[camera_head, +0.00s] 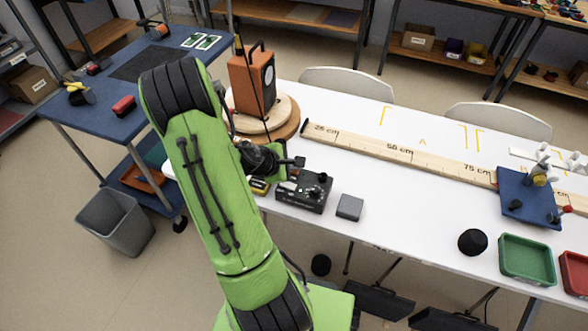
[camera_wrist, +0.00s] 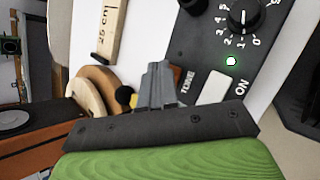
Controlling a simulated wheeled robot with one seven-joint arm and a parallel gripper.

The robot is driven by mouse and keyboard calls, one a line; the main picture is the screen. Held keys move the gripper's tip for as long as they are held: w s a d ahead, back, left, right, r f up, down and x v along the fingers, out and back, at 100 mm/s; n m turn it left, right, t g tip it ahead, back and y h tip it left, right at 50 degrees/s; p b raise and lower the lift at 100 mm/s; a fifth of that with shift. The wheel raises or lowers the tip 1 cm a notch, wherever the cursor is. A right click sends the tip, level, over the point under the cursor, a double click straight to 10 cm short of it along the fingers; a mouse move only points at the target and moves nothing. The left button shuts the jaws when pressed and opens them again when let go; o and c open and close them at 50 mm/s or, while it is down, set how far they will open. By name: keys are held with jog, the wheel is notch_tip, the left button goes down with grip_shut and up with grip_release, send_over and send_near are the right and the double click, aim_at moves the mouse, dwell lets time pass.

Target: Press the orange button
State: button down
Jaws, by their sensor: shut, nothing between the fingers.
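A black control box (camera_head: 305,191) stands on the white table, with dark knobs on top. In the wrist view the control box (camera_wrist: 208,45) shows a numbered knob (camera_wrist: 243,18), a lit green lamp (camera_wrist: 231,61), a pale key (camera_wrist: 213,91) and the labels TONE and ON. My gripper (camera_head: 298,162) is shut and empty over the back left of the box. Its fingers (camera_wrist: 157,84) show next to the TONE label; I cannot tell whether they touch the box.
An orange speaker (camera_head: 252,82) stands on round wooden discs (camera_head: 286,118) behind the gripper. A long wooden ruler (camera_head: 400,153) lies along the table. A small grey block (camera_head: 349,207) is right of the box. A black dome (camera_head: 472,242) and green tray (camera_head: 526,260) stand farther right.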

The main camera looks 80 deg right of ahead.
jog(key=shift+r+p, duration=0.85)
jog(key=shift+r, duration=0.1)
notch_tip(320, 180, up, 6)
jog(key=p, duration=0.5)
